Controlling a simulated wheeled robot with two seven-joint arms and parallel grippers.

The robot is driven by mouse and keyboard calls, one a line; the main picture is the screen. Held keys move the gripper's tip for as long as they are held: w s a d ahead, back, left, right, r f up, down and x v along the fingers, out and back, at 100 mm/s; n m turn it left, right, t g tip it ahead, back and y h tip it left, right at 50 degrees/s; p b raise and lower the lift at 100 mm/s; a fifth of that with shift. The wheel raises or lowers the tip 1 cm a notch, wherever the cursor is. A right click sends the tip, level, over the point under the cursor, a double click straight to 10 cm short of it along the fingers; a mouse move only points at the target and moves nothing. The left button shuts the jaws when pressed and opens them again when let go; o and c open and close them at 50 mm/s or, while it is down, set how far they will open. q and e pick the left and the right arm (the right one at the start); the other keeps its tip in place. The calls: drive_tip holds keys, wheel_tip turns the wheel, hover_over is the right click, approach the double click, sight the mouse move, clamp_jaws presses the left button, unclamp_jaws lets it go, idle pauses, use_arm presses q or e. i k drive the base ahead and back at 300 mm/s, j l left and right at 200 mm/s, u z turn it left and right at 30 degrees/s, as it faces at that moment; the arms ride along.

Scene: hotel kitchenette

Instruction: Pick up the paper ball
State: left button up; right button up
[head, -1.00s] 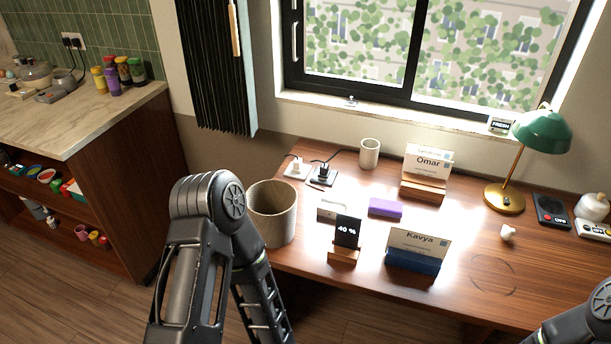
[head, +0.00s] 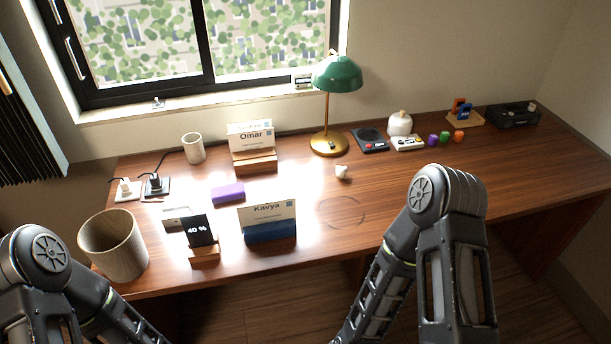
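A small white crumpled lump that looks like the paper ball (head: 342,171) lies on the wooden desk (head: 400,190), right of the purple block and in front of the green lamp. My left arm comes in at the lower left and my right arm at the lower right. Both arms bend down out of the picture, and neither gripper shows. Nothing is seen touching the white lump.
A bin (head: 113,245) stands at the desk's left front. Name cards (head: 267,216), a phone on a stand (head: 199,232) and a purple block (head: 228,192) lie left of the lump. A green lamp (head: 337,75) stands behind it. The desk right of the lump is mostly clear.

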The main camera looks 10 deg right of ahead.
sight(341, 171)
drive_tip(key=l+z, duration=0.1)
drive_tip(key=z, duration=1.1)
drive_tip(key=i+l, duration=0.25)
drive_tip(key=l, duration=0.15)
drive_tip(key=i+l, duration=0.25)
drive_tip(key=l, duration=0.15)
drive_tip(key=i+l, duration=0.25)
drive_tip(key=l, duration=0.15)
